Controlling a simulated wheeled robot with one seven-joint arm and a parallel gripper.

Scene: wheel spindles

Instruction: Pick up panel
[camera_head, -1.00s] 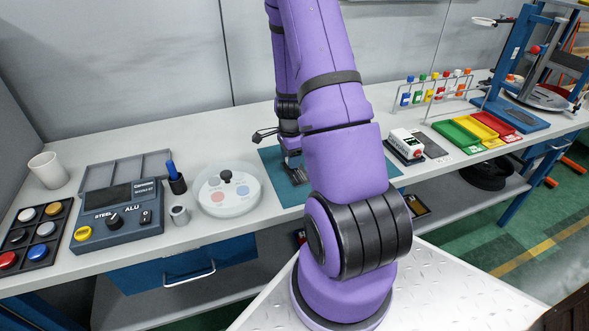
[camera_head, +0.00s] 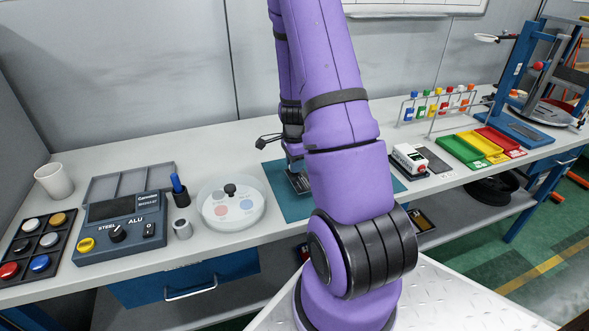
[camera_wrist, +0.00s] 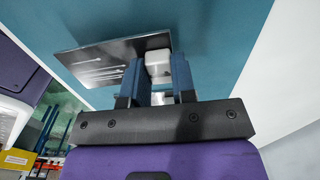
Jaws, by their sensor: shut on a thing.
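The panel (camera_wrist: 100,64) is a shiny metal plate with several slots and a pale, rounded handle (camera_wrist: 158,64). In the wrist view it is at the upper left of centre, over the teal mat. My gripper (camera_wrist: 158,78) has its two blue fingers on either side of the handle, shut on it. In the head view the panel (camera_head: 299,184) shows small and dark at the mat (camera_head: 281,195), just below my gripper (camera_head: 293,165). My arm hides part of the mat. I cannot tell whether the panel touches the mat.
Left of the mat stand a round white dish (camera_head: 231,213), a pen holder (camera_head: 180,194) and a blue control box (camera_head: 120,225). To the right are a white device (camera_head: 409,160) and coloured trays (camera_head: 480,147). A grey wall (camera_head: 130,80) closes the back.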

